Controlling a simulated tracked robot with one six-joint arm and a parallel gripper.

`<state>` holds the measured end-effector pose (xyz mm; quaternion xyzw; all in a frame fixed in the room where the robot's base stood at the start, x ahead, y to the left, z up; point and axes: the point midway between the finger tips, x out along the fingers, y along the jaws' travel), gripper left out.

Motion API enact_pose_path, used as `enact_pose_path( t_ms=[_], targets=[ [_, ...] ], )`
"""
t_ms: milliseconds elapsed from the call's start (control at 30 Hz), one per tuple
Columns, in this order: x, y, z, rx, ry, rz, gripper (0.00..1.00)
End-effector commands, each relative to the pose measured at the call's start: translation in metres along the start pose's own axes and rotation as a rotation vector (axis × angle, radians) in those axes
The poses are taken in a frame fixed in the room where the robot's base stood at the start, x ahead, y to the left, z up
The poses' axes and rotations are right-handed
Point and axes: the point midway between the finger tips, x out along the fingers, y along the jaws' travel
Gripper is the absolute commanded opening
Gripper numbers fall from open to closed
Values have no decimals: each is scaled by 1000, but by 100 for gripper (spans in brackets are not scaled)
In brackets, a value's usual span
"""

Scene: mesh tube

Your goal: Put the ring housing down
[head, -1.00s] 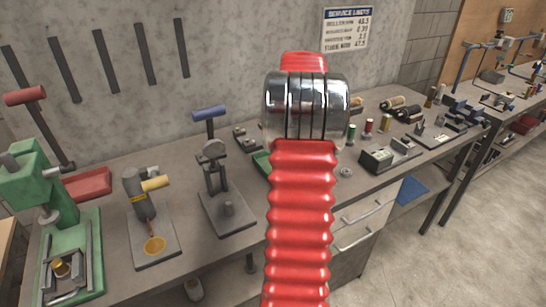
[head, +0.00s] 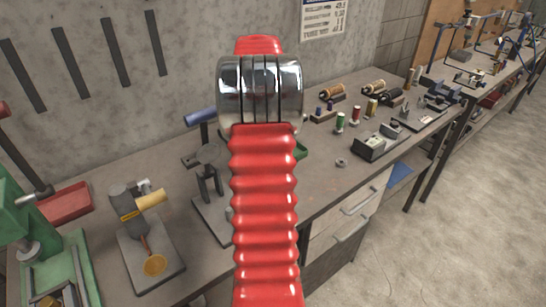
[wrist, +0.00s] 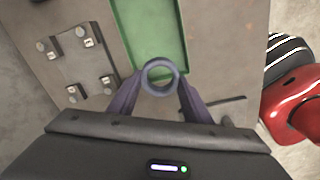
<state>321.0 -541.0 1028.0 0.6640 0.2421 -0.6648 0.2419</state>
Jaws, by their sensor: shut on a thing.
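The ring housing (wrist: 160,76), a small grey ring with an open centre, shows in the wrist view between the tips of my gripper (wrist: 160,82). My gripper is shut on it from both sides. Behind the ring lies the near end of a green tray (wrist: 146,30) on the bench. I cannot tell the height of the ring above it. In the head view my red arm hides my gripper, the held ring and most of the tray; only a green edge (head: 300,151) shows beside the arm.
A plate with several small blocks (wrist: 75,62) lies left of the tray in the wrist view. In the head view, a small grey ring-shaped part (head: 341,162), thread spools (head: 340,122) and a dark box (head: 376,147) stand right of my arm.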

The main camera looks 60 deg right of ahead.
Motion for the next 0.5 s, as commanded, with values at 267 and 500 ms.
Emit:
enact_pose_path(
  t_ms=[267, 500],
  targets=[
    [30, 0, -4, -6, 1, -4, 9],
    [60, 1, -4, -7, 0, 0, 9]
  ],
)
